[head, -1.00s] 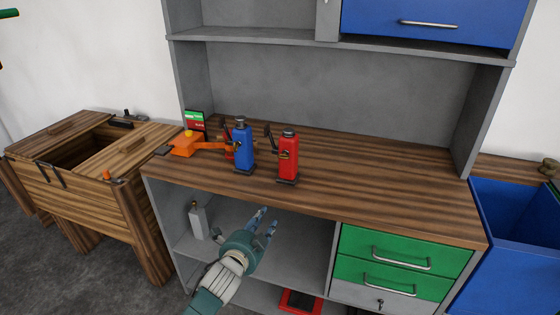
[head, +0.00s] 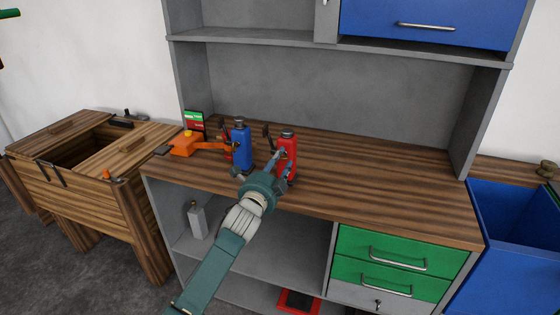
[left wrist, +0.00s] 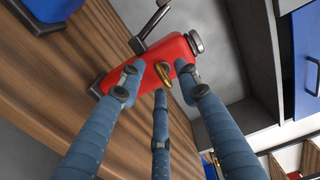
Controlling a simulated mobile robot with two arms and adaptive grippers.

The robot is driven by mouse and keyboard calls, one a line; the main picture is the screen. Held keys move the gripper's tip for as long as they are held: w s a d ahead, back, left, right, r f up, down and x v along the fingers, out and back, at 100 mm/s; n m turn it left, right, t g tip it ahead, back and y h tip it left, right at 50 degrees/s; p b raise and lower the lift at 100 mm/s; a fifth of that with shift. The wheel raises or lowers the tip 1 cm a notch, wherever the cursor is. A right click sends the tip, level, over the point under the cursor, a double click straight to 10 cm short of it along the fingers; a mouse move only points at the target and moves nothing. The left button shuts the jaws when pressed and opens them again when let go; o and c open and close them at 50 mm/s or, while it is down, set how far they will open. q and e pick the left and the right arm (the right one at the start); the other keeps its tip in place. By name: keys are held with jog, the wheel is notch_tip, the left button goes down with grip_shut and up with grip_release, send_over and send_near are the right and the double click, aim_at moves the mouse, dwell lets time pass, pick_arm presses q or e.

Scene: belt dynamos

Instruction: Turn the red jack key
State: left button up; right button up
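The red jack (head: 290,146) stands upright on the wooden worktop, to the right of the blue jack (head: 241,143). In the left wrist view the red jack's body (left wrist: 150,62) fills the upper middle, with its small brass key (left wrist: 166,76) on the side facing me. My left gripper (head: 284,168) is right in front of the red jack. In the left wrist view its blue fingers (left wrist: 164,80) are spread open around the key, and I cannot tell whether any of them touches it. My right gripper is not in view.
The worktop (head: 390,195) is clear to the right of the red jack. An orange tool (head: 185,145) and a small red and green sign (head: 195,122) stand left of the blue jack. Green drawers (head: 400,262) are below, and a shelf (head: 270,37) runs above.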

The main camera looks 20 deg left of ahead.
pick_arm(q)
jog(key=shift+w, duration=0.25)
grip_shut()
jog(key=shift+n, duration=0.4)
jog(key=shift+d+r+n+p, duration=0.15)
jog(key=shift+n+p, duration=1.1)
jog(key=shift+n, duration=3.05)
jog(key=shift+d+n+p, duration=0.1)
jog(key=shift+n+p, duration=1.1)
jog(key=shift+n, duration=3.1)
